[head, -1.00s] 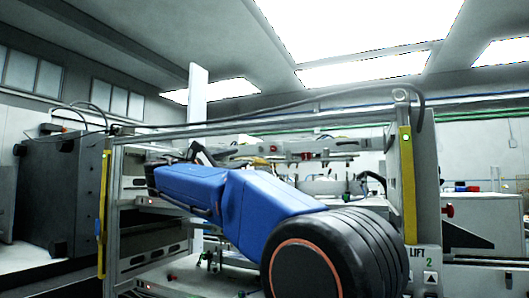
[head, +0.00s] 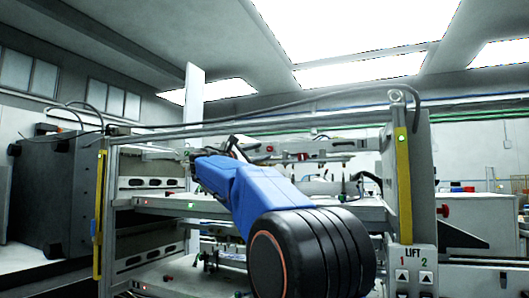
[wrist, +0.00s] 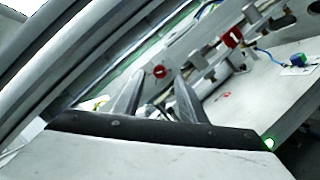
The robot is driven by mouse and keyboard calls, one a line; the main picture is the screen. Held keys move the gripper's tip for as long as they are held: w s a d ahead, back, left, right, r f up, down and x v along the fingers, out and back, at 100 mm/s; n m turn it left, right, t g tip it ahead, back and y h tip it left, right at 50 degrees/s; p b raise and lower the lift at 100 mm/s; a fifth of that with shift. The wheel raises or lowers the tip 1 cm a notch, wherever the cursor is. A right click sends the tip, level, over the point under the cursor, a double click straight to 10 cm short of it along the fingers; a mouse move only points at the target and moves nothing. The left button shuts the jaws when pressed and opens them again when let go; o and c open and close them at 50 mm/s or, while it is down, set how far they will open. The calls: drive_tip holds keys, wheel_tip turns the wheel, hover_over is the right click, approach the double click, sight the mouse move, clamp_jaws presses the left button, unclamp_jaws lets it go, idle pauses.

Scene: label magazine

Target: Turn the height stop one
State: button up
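A red tag with a white 1 (wrist: 233,37) is on a metal bar at the upper right of the wrist view, beside small metal fittings. A round red knob-like part (wrist: 160,71) shows farther left, in line with the fingertips. I cannot tell for sure which of these belongs to height stop one. My gripper (wrist: 158,78) has its two grey fingers apart with nothing seen held between them. It is apart from the tag, to its lower left. In the head view my blue arm reaches into the machine frame, and the fingers are not clear there.
A metal frame post (head: 404,185) with a yellow strip stands at the right, with a LIFT panel (head: 413,268) below it. A rail crosses the top of the frame.

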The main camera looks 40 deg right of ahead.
sight(269, 149)
drive_tip(key=shift+x, duration=1.45)
clamp_jaws()
drive_tip(key=shift+f+n, duration=0.1)
drive_tip(key=shift+n, duration=0.2)
drive_tip(key=n+t, duration=0.1)
drive_tip(key=n, duration=0.1)
drive_tip(key=n+t, duration=0.1)
drive_tip(key=n, duration=0.2)
drive_tip(key=n+t, duration=0.2)
drive_tip(key=shift+s+d+f, duration=0.1)
drive_tip(key=shift+s+f, duration=0.05)
drive_tip(key=shift+s, duration=0.2)
drive_tip(key=n+t, duration=0.2)
drive_tip(key=n, duration=0.2)
drive_tip(key=n+t, duration=0.2)
drive_tip(key=n, duration=0.2)
drive_tip(key=shift+s+d+n+y, duration=0.1)
drive_tip(key=shift+s+n+y, duration=0.1)
drive_tip(key=shift+n+y, duration=0.2)
drive_tip(key=shift+n, duration=0.3)
